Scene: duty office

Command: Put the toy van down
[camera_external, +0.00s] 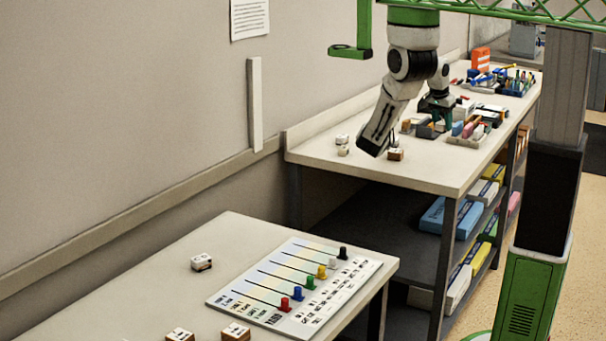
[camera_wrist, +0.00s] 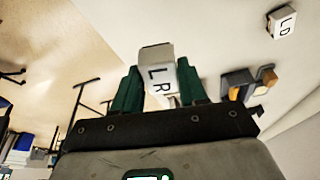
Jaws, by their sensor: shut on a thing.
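The toy van (camera_wrist: 158,72) is a small, white, boxy thing with dark letters, like "LR", on its side. In the wrist view it is between the two dark green fingers of my gripper (camera_wrist: 155,88), which is shut on it. The table top shows beyond it, but I cannot tell whether it touches the table. In the external view my gripper (camera_external: 437,106) appears dark and small over the far table (camera_external: 350,165), by the trays. The van cannot be made out there.
A lettered block (camera_wrist: 284,22) and a grey-and-orange object (camera_wrist: 240,84) show beside the van. Trays of stationery (camera_external: 467,141) crowd the far table; small blocks (camera_external: 395,155) stand near its front. The near table has a slider board (camera_external: 262,314) and bare room at left.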

